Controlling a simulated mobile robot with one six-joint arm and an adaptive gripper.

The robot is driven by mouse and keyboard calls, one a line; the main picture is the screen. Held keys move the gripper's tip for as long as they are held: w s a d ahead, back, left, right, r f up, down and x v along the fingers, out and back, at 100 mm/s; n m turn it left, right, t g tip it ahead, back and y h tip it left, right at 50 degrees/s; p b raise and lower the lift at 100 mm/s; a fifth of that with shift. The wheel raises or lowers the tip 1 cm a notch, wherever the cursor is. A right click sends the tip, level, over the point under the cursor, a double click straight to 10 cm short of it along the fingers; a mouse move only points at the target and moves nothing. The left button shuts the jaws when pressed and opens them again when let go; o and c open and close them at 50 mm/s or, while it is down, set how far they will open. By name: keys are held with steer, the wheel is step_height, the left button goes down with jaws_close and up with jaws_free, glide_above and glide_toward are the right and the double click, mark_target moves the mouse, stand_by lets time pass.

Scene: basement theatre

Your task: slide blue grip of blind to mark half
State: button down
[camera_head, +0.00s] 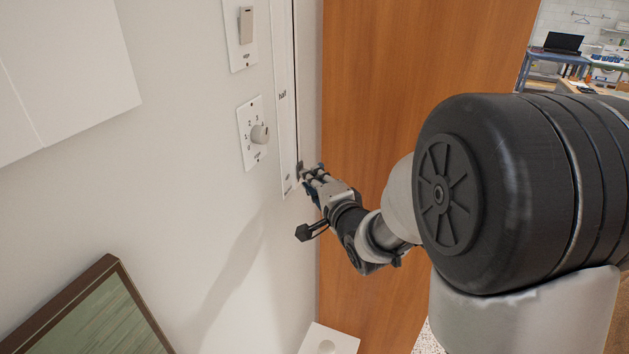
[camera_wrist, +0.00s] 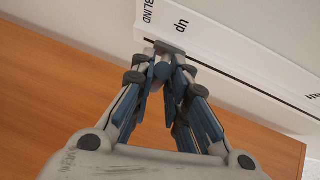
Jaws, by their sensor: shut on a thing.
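The blind's white track (camera_head: 285,120) runs up the wall beside the wooden panel, with a dark slot along it. The mark half (camera_head: 283,96) is on it, well above my gripper (camera_head: 309,172).
A dial (camera_head: 259,133) and a switch (camera_head: 246,25) are on the wall left of the track. The wooden panel (camera_head: 375,70) stands close on the right. A framed picture (camera_head: 95,320) is at lower left, and a white box (camera_head: 330,340) is below.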

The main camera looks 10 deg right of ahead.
stand_by(0.4)
step_height(320, 180, up, 20)
steer(key=p, duration=1.3)
steer(key=shift+f, duration=0.15)
steer(key=c, duration=1.6)
jaws_free()
steer(key=shift+f, duration=0.1)
steer(key=shift+o, duration=0.2)
steer(key=s+d+r, duration=0.1)
steer(key=s, duration=1)
steer(key=shift+s+d+r, duration=0.35)
steer(key=shift+s, duration=0.05)
